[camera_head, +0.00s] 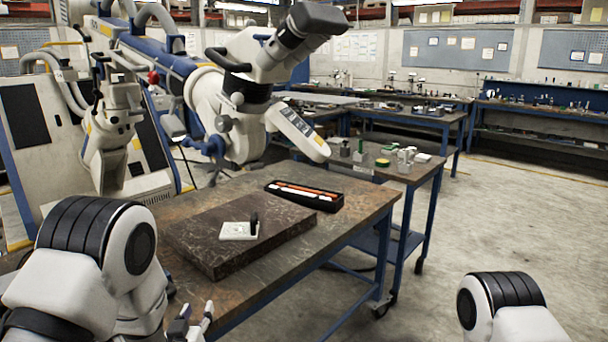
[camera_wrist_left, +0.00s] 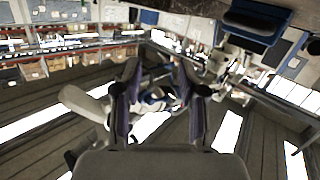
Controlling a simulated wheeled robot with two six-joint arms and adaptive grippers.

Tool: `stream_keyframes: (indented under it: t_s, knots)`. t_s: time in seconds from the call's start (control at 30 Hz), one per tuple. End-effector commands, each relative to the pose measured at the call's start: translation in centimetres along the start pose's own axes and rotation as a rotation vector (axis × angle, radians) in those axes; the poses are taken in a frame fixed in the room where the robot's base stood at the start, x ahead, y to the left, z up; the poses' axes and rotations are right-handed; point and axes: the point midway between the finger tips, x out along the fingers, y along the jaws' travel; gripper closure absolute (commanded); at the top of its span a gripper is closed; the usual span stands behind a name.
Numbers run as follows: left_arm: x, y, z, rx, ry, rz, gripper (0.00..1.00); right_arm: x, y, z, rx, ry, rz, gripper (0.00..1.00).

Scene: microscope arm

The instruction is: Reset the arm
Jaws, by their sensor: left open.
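The microscope head (camera_head: 230,110), white with dark eyepieces and a sloping button panel, hangs over the bench from a thick blue-and-white arm (camera_head: 165,62) coming from the upper left. My left gripper (camera_head: 194,322) is low at the bench's near-left edge, partly hidden by my own arm and cut by the frame's bottom. It is well below and apart from the microscope. In the left wrist view its two fingers (camera_wrist_left: 157,85) are spread, and I see nothing held between them. My right gripper is out of view; only part of my right arm shows at lower right.
A dark stone slab (camera_head: 205,255) on the bench (camera_head: 345,235) bears a small white plate (camera_head: 238,231) with a dark upright piece. A black tray (camera_head: 304,196) with orange and white contents lies behind it. A second bench (camera_head: 425,178) stands behind. The floor at right is clear.

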Motion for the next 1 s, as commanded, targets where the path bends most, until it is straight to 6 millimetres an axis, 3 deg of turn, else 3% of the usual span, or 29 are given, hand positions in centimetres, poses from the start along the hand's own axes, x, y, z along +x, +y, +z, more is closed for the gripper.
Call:
stream_keyframes:
  t_s: [0.03, 0.17, 0.2, 0.3, 0.4, 0.5, 0.6, 0.7, 1.0]
  knots:
    - [-1.6, -1.4, 4.3, 0.002, -0.115, -0.026, 0.59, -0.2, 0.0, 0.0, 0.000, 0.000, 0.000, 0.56]
    - [-7.4, -4.3, 14.4, 0.015, -0.420, -0.081, 0.59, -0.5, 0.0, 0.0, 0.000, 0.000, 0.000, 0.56]
    - [-9.7, -5.1, 17.1, 0.019, -0.518, -0.097, 0.59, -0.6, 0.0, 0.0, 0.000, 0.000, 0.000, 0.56]
    - [-16.4, -6.7, 23.1, 0.031, -0.773, -0.128, 0.59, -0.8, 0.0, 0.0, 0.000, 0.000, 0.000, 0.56]
    - [-23.9, -7.7, 27.1, 0.045, -1.031, -0.144, 0.59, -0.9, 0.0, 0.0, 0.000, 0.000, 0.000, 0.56]
    - [-30.1, -7.8, 28.4, 0.066, -1.253, -0.132, 0.59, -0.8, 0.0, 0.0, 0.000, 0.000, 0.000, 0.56]
    - [-33.6, -7.6, 28.8, 0.094, -1.395, -0.104, 0.59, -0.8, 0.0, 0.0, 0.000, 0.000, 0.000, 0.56]
    - [-34.5, -7.5, 28.9, 0.110, -1.441, -0.091, 0.59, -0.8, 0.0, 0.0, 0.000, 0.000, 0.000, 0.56]
    - [-34.3, -7.5, 28.9, 0.112, -1.435, -0.089, 0.59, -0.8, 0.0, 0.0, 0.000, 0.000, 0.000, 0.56]
